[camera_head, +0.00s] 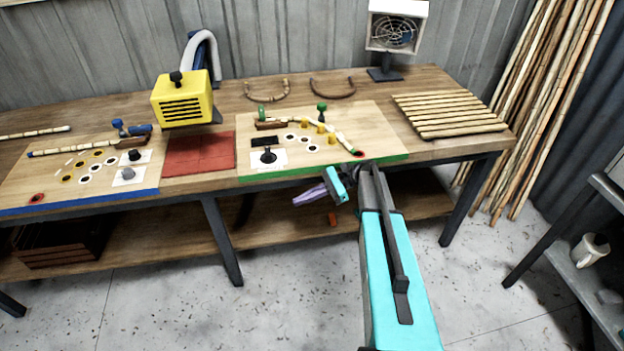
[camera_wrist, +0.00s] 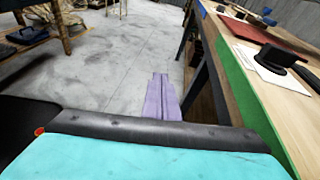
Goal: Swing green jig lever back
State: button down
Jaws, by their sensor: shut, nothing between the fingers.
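The green jig (camera_head: 362,120) is a wooden board with a green front edge, on the right half of the bench. A green upright handle (camera_head: 262,111) stands at its back left, next to a brown bar (camera_head: 270,125). A green knob (camera_head: 322,107) stands at its back right; which green part is the lever is hard to tell. A pale rattan pole (camera_head: 338,138) lies across the jig beside yellow pegs (camera_head: 320,127). My gripper (camera_head: 298,201), with purple fingers, is shut and empty in front of the bench, below the jig's edge. Its fingers also show in the wrist view (camera_wrist: 160,80).
A red mat (camera_head: 199,153) and a yellow heater-like box (camera_head: 183,100) separate the green jig from the blue-edged jig (camera_head: 75,201). A slatted rack (camera_head: 448,113) and a fan (camera_head: 394,34) are at the right. The floor (camera_head: 300,290) before the bench is clear.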

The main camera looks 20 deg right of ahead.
jog(key=s+a+f+n+g+h+b, duration=0.1)
jog(key=s+a+f+n+g+h, duration=0.15)
jog(key=s+a+f, duration=0.5)
jog(key=s+a+f+n+g+h+b, duration=0.1)
jog(key=s+a+f+n+g+h, duration=0.2)
jog(key=s+f, duration=0.8)
jog(key=s+d+f+n+h, duration=0.1)
jog(key=s+f+n+h, duration=0.2)
jog(key=s, duration=0.4)
jog(key=s+f+n+g+h+b, duration=0.1)
jog(key=s+f+n+h, duration=0.2)
jog(key=s+f+n, duration=0.2)
jog(key=s+d+f+n+h+b, duration=0.1)
jog(key=s+f+n+h, duration=0.2)
jog(key=s, duration=0.6)
jog(key=shift+d+f+n, duration=0.3)
jog(key=shift+f+n, duration=0.45)
jog(key=shift+s+a, duration=0.1)
jog(key=shift+a, duration=0.05)
